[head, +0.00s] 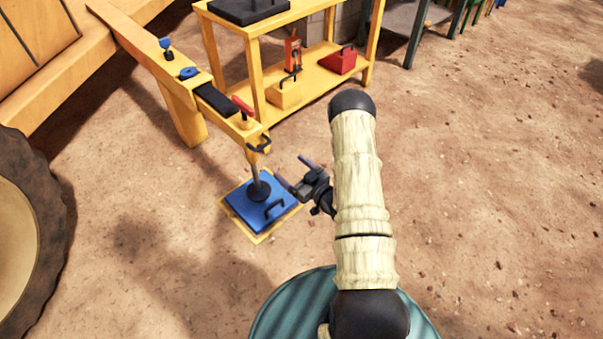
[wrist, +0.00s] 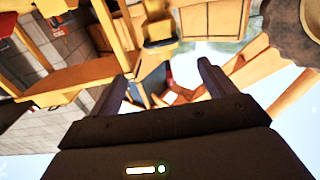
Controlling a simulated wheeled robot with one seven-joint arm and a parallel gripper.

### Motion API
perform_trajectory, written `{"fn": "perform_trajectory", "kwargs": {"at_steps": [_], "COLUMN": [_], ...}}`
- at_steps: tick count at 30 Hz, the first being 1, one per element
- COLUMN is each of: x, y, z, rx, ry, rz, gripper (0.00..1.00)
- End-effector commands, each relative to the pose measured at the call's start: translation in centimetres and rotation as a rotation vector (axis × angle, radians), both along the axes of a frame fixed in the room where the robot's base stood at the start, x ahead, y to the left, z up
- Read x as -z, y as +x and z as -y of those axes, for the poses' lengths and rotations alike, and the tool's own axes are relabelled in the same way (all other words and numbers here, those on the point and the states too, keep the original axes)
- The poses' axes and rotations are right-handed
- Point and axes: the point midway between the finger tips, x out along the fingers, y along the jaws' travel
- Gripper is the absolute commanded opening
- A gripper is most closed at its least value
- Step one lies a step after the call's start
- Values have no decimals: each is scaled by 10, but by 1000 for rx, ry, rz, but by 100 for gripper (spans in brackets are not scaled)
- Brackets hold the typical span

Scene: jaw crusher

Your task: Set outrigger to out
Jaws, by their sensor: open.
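The outrigger (head: 200,88) is a yellow beam that reaches out from the yellow machine at the upper left of the head view. A red-handled lever (head: 243,106) and a dark hook-like bracket (head: 260,146) sit at its outer end. A thin leg runs down from that end to a blue pad (head: 258,205) with a dark handle, lying on a yellow-edged plate on the ground. My gripper (head: 294,176) is open and empty, just right of the leg and pad, with a gap visible between. In the wrist view, its two fingers (wrist: 165,85) stand apart with yellow structure beyond.
A yellow shelf rack (head: 315,80) with a red box (head: 338,61) and other items stands behind the outrigger. A large tyre (head: 40,235) is at the left. Bare dirt (head: 500,190) lies open to the right.

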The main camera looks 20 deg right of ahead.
Motion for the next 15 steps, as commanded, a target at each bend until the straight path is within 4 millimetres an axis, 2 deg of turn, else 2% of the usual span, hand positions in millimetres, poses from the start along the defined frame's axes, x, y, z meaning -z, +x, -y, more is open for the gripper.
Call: {"fn": "perform_trajectory", "kwargs": {"at_steps": [1,6,15], "x": [-2,0,0], "y": [-10,-30,-35], "z": [4,12,14], "rx": [3,1,0], "ry": [3,2,1], "rz": [-7,-4,-1], "gripper": [83,83,83]}}
